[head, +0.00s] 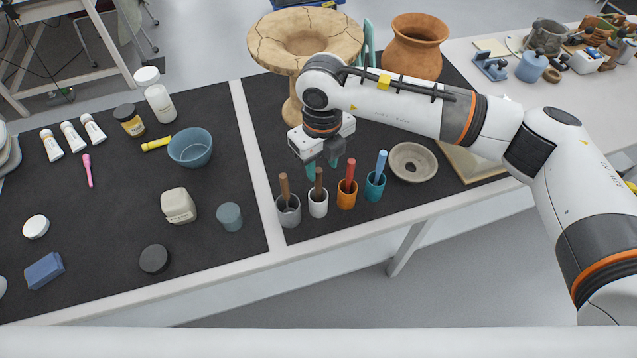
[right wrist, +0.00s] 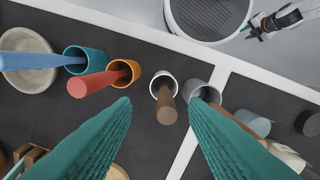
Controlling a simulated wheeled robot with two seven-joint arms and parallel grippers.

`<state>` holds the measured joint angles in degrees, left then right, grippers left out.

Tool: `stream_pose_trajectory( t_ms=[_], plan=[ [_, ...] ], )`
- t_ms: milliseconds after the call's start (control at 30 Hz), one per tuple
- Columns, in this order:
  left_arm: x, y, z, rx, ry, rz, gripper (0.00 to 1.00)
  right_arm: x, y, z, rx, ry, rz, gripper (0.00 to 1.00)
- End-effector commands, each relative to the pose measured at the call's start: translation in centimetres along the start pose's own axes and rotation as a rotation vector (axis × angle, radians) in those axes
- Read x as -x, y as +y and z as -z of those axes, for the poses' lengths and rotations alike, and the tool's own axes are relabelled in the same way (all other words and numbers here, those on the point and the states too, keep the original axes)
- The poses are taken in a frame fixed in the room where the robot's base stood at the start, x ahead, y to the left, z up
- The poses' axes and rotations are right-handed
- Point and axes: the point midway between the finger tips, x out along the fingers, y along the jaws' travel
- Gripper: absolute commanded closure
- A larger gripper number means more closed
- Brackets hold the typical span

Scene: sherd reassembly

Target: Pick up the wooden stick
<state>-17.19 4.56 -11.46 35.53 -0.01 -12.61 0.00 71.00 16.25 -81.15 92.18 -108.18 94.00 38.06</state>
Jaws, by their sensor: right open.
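Two brown sticks stand in cups. A dark brown stick (head: 319,177) leans in a white cup (head: 318,205), and a lighter brown stick (head: 284,186) stands in a grey cup (head: 288,212). My right gripper (head: 323,170) is open and empty, pointing down just above and behind the cups. In the right wrist view the dark brown stick (right wrist: 167,106) shows between the teal fingers, apart from both. The grey cup (right wrist: 203,93) is partly hidden behind one finger. What seems to be my left gripper (right wrist: 262,24) is small at the top right; its jaw state is unclear.
An orange cup (head: 347,196) with a red stick and a teal cup (head: 375,187) with a blue stick stand close by on the right. A grey dish (head: 413,162) lies beyond them. A cracked pottery stand (head: 305,38) rises behind. The table's front edge is near.

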Motion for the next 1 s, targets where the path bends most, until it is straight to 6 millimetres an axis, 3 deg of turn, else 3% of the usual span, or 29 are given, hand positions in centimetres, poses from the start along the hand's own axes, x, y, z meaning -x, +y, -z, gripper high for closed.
stream_pose_trajectory(
  t_ms=[167,400,700,767,967,1000],
  plan=[
    [0.8,0.0,-0.1,0.000,0.000,0.000,0.64,-1.3,-0.3,0.1,0.002,-0.003,0.002,0.60],
    [1.8,0.1,-0.2,0.000,0.000,-0.001,0.64,-4.8,-0.6,0.3,0.001,-0.002,0.003,0.60],
    [1.8,0.1,-0.2,0.000,0.000,-0.001,0.64,-5.5,-0.5,0.3,0.002,0.000,0.003,0.60],
    [1.8,0.1,-0.2,0.000,0.000,-0.001,0.64,-5.5,-0.5,0.3,0.002,0.000,0.003,0.66],
    [1.8,0.1,-0.2,0.000,0.000,-0.001,0.64,-5.5,-0.5,0.3,0.001,0.000,0.003,0.99],
    [1.8,0.1,-0.2,0.000,0.000,-0.001,0.64,-5.5,-0.5,0.3,0.002,0.001,0.003,1.00]
  ],
)
